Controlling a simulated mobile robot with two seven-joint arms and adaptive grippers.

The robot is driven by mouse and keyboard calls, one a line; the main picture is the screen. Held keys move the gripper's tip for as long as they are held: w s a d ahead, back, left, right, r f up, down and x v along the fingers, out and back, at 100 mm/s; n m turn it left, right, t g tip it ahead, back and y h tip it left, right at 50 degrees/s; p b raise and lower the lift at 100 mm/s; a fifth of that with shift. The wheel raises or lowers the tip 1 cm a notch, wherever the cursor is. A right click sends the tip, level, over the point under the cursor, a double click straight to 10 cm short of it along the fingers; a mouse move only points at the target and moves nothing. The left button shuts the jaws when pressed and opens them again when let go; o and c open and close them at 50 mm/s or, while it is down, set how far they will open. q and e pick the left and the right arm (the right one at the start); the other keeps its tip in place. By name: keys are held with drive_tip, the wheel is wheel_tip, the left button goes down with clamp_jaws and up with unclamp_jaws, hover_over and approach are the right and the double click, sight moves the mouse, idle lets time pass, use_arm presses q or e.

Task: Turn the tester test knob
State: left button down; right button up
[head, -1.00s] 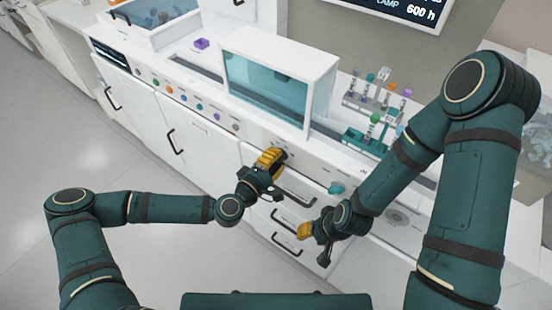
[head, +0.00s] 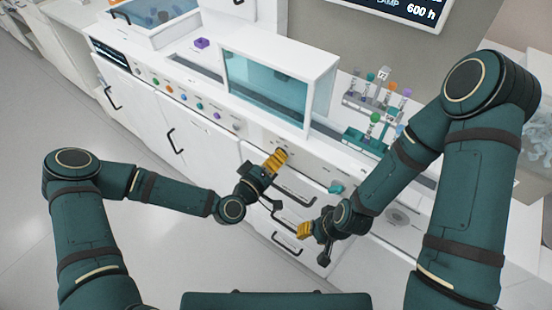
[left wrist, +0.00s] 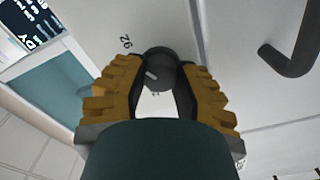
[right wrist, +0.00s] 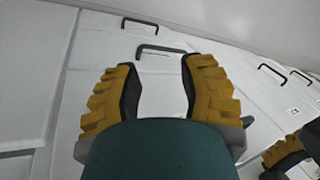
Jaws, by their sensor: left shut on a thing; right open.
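The test knob (left wrist: 158,66) is a dark round knob with a light pointer mark on the white front panel. In the left wrist view it sits between my left gripper's (left wrist: 158,82) yellow fingertips, which are shut on it. In the head view my left gripper (head: 276,160) reaches the panel below the glass-fronted box, and its fingers hide the knob. My right gripper (head: 304,230) is open and empty, lower and to the right, in front of the drawers. It also shows open in the right wrist view (right wrist: 158,80).
The glass-fronted box (head: 265,87) stands on the counter above the left gripper. A green tube rack (head: 362,140) with coloured-cap tubes is at its right. A teal knob (head: 336,188) sits on the panel near my right gripper. Black drawer handles (right wrist: 160,49) stick out below.

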use_arm(q)
drive_tip(key=shift+r, duration=0.1)
idle(0.4)
drive_tip(key=c, duration=0.6)
unclamp_jaws()
drive_tip(key=v, duration=1.2)
